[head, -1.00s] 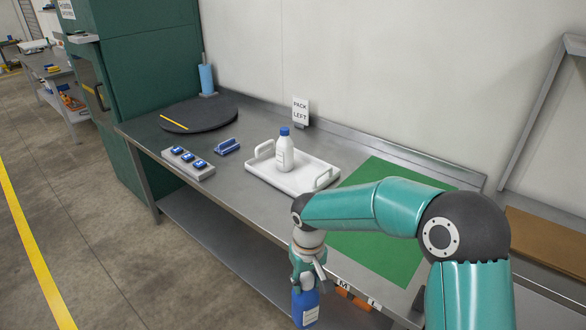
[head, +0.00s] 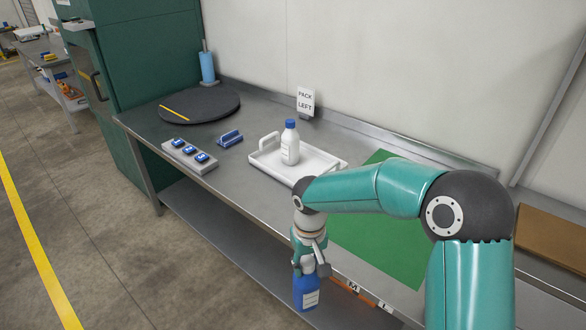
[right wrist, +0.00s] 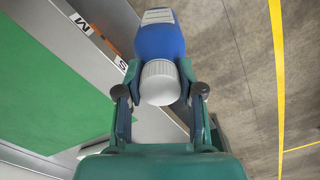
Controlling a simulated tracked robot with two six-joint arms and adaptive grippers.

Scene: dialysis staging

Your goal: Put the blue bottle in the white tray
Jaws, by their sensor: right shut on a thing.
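The blue bottle (head: 306,291) hangs in my right gripper (head: 309,265), in front of the bench's front edge and below its top. In the right wrist view the blue bottle (right wrist: 159,42) shows its white cap and part of a label, with the fingers of my right gripper (right wrist: 160,88) shut on either side of it. The white tray (head: 270,168) lies on the bench, behind the gripper and up to the left in the head view. A white bottle with a blue cap (head: 290,146) stands upright in it. My left gripper is not in view.
A green mat (head: 385,236) lies right of the tray, partly behind my right arm. A switch box with blue buttons (head: 189,157), a blue holder (head: 230,138) and a dark round turntable (head: 200,105) are on the left of the bench. A "PACK LEFT" sign (head: 306,99) stands behind the tray.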

